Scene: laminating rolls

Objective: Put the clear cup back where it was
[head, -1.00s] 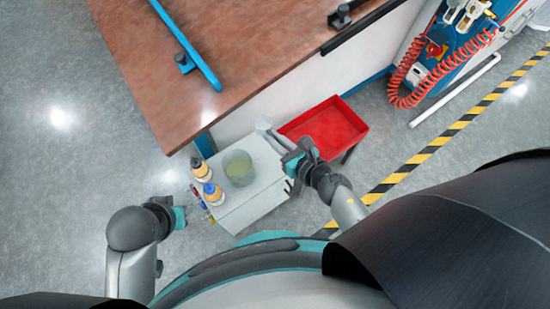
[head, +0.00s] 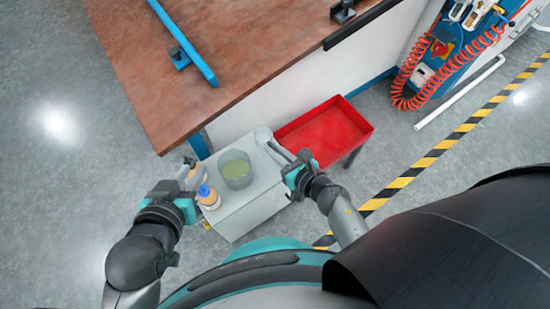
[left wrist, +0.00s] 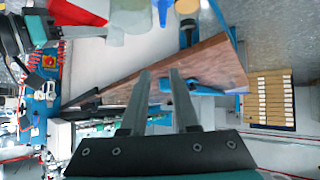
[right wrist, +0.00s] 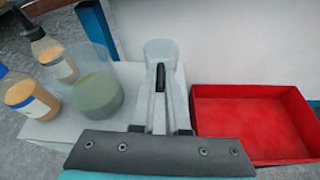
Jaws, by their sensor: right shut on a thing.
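The clear cup (head: 262,134) is small and pale, at the back right corner of the light grey cart top (head: 240,215). My right gripper (head: 275,149) is shut on it. In the right wrist view the cup (right wrist: 160,50) is at the ends of the long fingers, with a dark piece between them. I cannot tell whether its base touches the top. A larger clear beaker (head: 236,168) with yellow-green liquid stands to its left. My left gripper (head: 191,178) is open and empty beside the bottles; its parted fingers show in the left wrist view (left wrist: 165,85).
A blue-capped bottle (head: 207,195) and a dark-capped bottle (right wrist: 52,55) stand left of the beaker. A red tray (head: 325,135) is right of the cart. The brown table (head: 210,40) rises behind. Bare floor lies at the left.

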